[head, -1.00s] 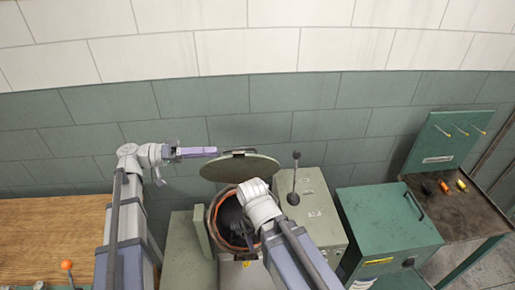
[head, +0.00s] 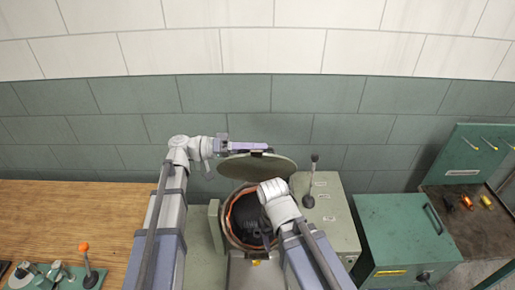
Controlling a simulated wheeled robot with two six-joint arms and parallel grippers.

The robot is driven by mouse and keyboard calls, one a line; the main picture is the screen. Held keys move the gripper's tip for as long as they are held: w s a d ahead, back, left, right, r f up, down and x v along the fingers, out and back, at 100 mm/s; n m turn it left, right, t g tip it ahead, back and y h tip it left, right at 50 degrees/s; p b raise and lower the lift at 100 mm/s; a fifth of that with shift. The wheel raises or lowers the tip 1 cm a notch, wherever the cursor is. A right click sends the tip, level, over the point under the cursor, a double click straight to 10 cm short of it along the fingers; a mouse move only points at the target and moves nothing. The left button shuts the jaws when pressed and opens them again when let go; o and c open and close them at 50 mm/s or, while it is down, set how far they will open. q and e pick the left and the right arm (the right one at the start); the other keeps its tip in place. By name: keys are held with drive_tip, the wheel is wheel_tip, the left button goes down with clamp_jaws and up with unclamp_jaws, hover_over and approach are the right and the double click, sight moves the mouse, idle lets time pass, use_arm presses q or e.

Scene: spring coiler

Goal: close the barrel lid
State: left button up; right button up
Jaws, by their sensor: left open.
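The barrel (head: 229,228) is an open round vessel with a copper-coloured rim and a dark inside. Its round green-grey lid (head: 255,168) stands raised and tilted behind the opening. My left gripper (head: 262,147) is open at the lid's top rear edge, pointing right. It overlaps the edge in the picture; I cannot tell whether it touches. My right arm reaches over the barrel's front right side, its wrist covering part of the opening.
A machine box with a black-knobbed lever (head: 309,197) stands right of the barrel. Further right are a green case (head: 400,230) and a dark bench (head: 470,235). A wooden table (head: 90,215) with an orange-knobbed lever (head: 88,270) is at left.

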use_arm(q)
drive_tip(key=shift+d, duration=0.1)
drive_tip(key=shift+c, duration=0.4)
clamp_jaws()
idle(1.0)
